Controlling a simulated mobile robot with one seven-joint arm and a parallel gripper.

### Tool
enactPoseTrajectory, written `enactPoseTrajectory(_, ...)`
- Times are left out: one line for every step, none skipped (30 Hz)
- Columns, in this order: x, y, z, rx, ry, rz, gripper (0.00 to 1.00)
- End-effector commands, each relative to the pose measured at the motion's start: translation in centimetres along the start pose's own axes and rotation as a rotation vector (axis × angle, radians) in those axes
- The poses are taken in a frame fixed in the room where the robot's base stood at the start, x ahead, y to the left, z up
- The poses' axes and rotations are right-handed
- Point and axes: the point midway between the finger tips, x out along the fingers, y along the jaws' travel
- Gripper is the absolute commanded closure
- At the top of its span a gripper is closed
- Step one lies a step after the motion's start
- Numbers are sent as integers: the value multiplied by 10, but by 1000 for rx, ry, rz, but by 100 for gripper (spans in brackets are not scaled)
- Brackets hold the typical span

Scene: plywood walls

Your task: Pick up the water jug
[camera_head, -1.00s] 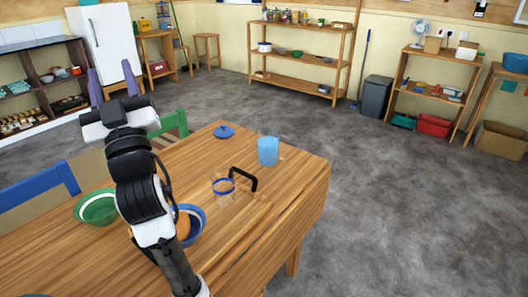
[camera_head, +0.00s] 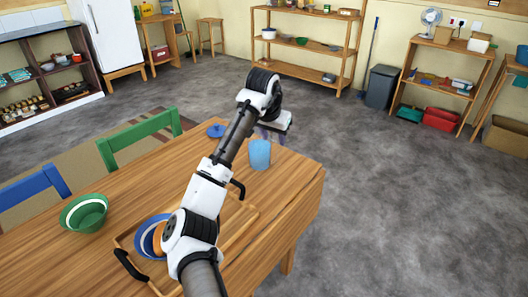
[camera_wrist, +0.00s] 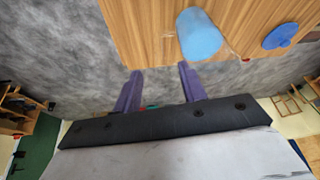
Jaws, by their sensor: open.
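A light-blue cylindrical vessel (camera_head: 260,155), which seems to be the water jug, stands upright near the table's far right corner. In the wrist view the blue vessel (camera_wrist: 200,38) lies beyond the fingertips, slightly right, with faint clear edges around it. My gripper (camera_wrist: 160,71) is open, its two purple fingers apart with nothing between them. In the head view my gripper (camera_head: 272,135) is just behind the vessel, partly hidden by my arm; contact cannot be told there. In the wrist view the fingers and vessel are apart.
The wooden table (camera_head: 290,195) holds a blue lid (camera_head: 216,131), a green bowl (camera_head: 84,213) and a tray (camera_head: 125,240) with a blue bowl (camera_head: 150,236). A green chair (camera_head: 140,138) and blue chair (camera_head: 35,187) stand at left. Floor right of the table is clear.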

Motion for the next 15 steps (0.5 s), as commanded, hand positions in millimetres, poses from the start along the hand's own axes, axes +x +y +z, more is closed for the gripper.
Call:
enactPoseTrajectory(10,0,0,-2,-3,1,58)
enactPoseTrajectory(16,0,0,-2,-2,1,58)
enactPoseTrajectory(24,0,0,-2,-2,1,58)
enactPoseTrajectory(29,0,0,-2,0,1,58)
enactPoseTrajectory(34,0,0,-2,-1,1,58)
enactPoseTrajectory(40,0,-1,-2,0,1,58)
enactPoseTrajectory(43,0,-1,-2,1,1,58)
enactPoseTrajectory(46,0,-1,-2,1,1,58)
enactPoseTrajectory(49,0,-1,-2,3,1,58)
enactPoseTrajectory(50,0,-1,-1,3,0,58)
enactPoseTrajectory(52,0,-1,-1,3,0,58)
enactPoseTrajectory(54,0,-1,-1,3,0,58)
enactPoseTrajectory(56,0,-1,-1,2,0,58)
enactPoseTrajectory(58,0,-2,-2,2,0,58)
enactPoseTrajectory(63,1,-2,-2,1,0,58)
